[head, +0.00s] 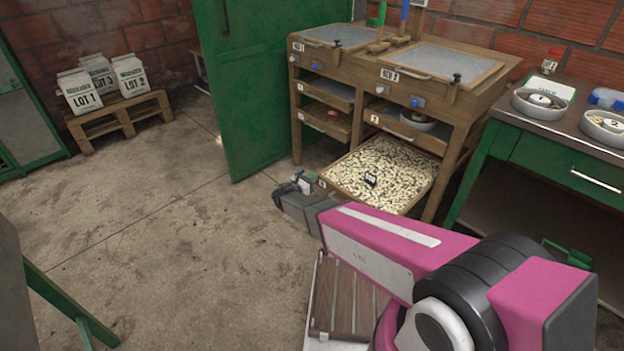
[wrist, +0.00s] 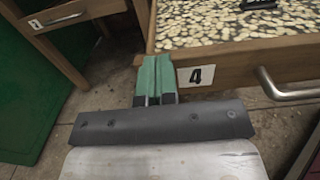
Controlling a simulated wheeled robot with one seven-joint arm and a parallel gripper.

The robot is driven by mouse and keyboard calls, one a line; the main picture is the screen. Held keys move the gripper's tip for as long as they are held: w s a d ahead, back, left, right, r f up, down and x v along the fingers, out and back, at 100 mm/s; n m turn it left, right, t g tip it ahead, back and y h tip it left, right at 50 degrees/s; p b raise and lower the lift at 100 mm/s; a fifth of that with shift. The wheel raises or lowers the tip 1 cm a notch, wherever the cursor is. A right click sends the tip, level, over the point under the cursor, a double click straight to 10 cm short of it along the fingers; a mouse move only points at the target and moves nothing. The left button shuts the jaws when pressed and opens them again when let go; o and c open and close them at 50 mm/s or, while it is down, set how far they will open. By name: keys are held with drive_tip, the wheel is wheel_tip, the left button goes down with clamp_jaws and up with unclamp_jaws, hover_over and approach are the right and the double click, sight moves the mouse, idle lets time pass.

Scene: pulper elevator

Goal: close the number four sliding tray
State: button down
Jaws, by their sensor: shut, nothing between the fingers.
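The number four sliding tray (head: 395,165) is pulled far out of the lower right bay of the wooden cabinet, full of pale beans with a small black tag on them. In the wrist view its wooden front (wrist: 232,72) carries a white "4" label (wrist: 196,75) and a metal handle (wrist: 288,92) to the right. My gripper (wrist: 157,66) has its green fingers together, empty, at the left end of that front, left of the label. Whether the fingertips touch the wood I cannot tell. In the head view my gripper (head: 303,181) is by the tray's near left corner, its tips partly hidden.
The wooden cabinet (head: 440,105) holds other trays that sit in their bays. A green door (head: 238,85) stands left of it. A green bench (head: 540,150) with dishes stands close on the right. Lot bags on a pallet (head: 118,115) are far left.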

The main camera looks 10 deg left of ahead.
sight(344, 163)
drive_tip(key=x, duration=3.5)
drive_tip(key=shift+w+d+r, duration=0.1)
drive_tip(key=shift+w, duration=0.05)
